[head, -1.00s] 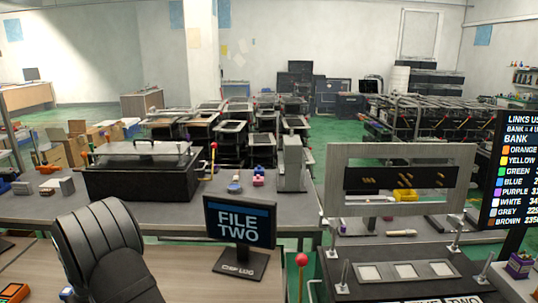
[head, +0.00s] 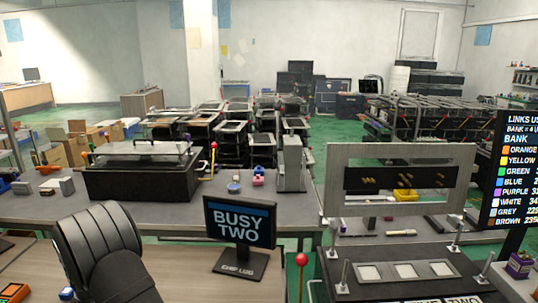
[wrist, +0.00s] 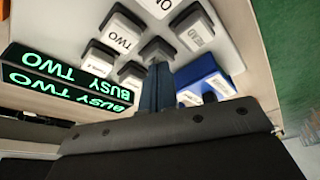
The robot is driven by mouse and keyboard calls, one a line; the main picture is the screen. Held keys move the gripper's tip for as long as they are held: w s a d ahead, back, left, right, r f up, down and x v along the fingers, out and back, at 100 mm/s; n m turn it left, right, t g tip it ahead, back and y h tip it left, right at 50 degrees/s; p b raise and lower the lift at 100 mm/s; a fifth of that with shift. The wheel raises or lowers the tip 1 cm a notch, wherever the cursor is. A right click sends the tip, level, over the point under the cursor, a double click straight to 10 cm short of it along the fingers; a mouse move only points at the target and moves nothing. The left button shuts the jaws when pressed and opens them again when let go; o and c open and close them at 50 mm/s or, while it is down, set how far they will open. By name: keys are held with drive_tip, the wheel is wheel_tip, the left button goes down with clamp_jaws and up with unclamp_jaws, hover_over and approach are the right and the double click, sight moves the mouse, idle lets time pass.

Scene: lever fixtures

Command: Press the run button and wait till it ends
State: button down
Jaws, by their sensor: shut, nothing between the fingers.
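My gripper (wrist: 158,68) shows in the wrist view with its fingers shut together and empty. Its tips are at or just over a grey key (wrist: 157,48) on a pale key panel (wrist: 232,45); I cannot tell whether they touch it. Other keys stand around, among them a white key marked TWO (wrist: 122,37). A blue block (wrist: 212,70) with pale labelled keys is right of the fingers. I cannot read which key is the run button. A lit display (wrist: 70,82) beside the panel reads BUSY TWO. In the head view, the chip log screen (head: 238,222) also reads BUSY TWO.
A black lidded box (head: 140,180) stands on the grey bench at left. A red-knobbed lever (head: 301,260) stands right of the screen. A grey frame (head: 335,185) and a black fixture with three pale squares (head: 405,271) are at right. My black arm link fills the lower left.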

drive_tip(key=shift+r, duration=0.15)
wheel_tip(320, 180, up, 8)
idle(0.7)
drive_tip(key=shift+f, duration=4.05)
